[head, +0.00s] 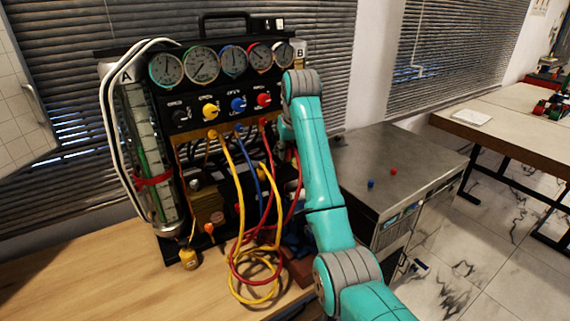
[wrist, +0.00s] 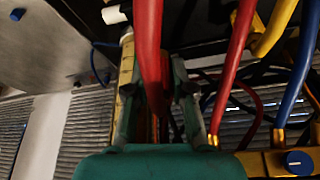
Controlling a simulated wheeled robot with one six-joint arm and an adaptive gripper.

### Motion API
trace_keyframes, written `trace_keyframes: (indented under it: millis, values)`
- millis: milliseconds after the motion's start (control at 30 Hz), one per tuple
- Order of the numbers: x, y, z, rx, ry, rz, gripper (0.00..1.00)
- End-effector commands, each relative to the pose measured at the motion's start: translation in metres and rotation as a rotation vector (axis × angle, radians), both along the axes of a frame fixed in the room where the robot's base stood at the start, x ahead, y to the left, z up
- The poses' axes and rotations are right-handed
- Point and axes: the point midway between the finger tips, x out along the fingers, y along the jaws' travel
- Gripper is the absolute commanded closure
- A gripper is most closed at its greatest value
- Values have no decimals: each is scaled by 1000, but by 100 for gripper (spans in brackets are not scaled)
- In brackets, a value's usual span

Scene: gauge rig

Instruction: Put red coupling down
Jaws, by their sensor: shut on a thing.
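In the wrist view my gripper (wrist: 160,95) is shut on the red coupling at the end of a thick red hose (wrist: 149,40). The hose runs up between the two fingers; the coupling itself is mostly hidden by the fingers and the teal gripper body. In the head view my arm hides the gripper, at the right side of the black gauge rig (head: 222,89). Red hoses (head: 299,190) hang beside the arm there. I cannot tell whether the coupling touches anything.
Yellow and blue hoses (head: 257,180) hang at the rig's front, over the wooden bench (head: 110,285). A grey metal cabinet (head: 420,160) stands at right with a blue cap (head: 371,183) and a red cap (head: 393,172) on its mostly clear top. In the wrist view other hoses crowd the gripper's right.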

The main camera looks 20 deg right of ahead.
Motion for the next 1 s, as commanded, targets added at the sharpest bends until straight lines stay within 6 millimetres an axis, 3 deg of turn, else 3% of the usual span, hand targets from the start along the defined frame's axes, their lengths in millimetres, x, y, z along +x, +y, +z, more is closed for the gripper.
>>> trace_keyframes:
  millis: [367,767,800,867,1000]
  values:
    - [-4,-2,-38,0,0,0,100]
    - [-4,-2,-42,0,-2,0,100]
    - [-3,-2,-42,0,-2,0,67]
    - [-3,-2,-42,0,-2,0,52]
    - [-3,-2,-42,0,-2,0,51]
